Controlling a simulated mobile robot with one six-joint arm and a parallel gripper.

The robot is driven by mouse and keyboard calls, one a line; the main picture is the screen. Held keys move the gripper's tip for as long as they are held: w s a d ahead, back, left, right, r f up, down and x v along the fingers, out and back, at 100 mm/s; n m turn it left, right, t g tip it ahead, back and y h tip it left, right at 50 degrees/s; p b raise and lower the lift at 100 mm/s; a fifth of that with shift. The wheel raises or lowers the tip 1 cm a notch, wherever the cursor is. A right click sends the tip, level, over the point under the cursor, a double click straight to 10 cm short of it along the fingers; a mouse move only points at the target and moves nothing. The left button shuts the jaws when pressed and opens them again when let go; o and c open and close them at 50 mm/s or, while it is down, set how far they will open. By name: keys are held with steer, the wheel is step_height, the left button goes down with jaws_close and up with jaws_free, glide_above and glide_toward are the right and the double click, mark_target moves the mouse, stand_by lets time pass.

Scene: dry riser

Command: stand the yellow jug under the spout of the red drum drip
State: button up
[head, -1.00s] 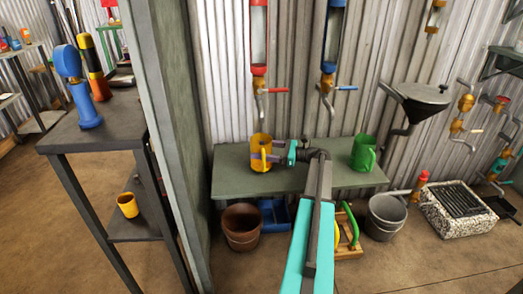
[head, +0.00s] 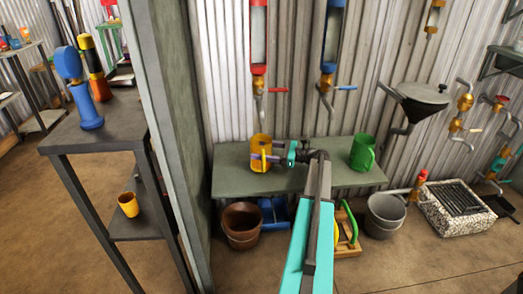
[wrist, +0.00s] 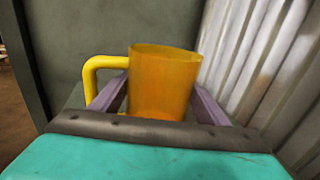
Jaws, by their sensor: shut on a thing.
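The yellow jug (head: 260,153) stands upright on, or just at, the green-grey bench top, at its left part. The red drum drip (head: 259,40) hangs on the corrugated wall above it, and its spout (head: 260,116) is roughly in line over the jug. My gripper (head: 266,157) reaches in from the right and is shut on the jug. In the wrist view the jug (wrist: 165,85) sits between both fingers, with its handle to the left. Whether its base touches the bench is hard to tell.
A brown bucket (head: 241,224), a blue crate (head: 274,214) and a grey bucket (head: 384,215) are on the floor. A post (head: 170,120) stands left of the bench.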

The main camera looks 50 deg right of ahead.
steer(key=shift+f, duration=0.15)
steer(key=o, duration=1.2)
steer(key=shift+s+d, duration=0.1)
steer(key=shift+s+d, duration=0.35)
steer(key=shift+s, duration=0.15)
steer(key=p+v, duration=0.3)
steer(key=v, duration=0.9)
steer(key=shift+s, duration=0.25)
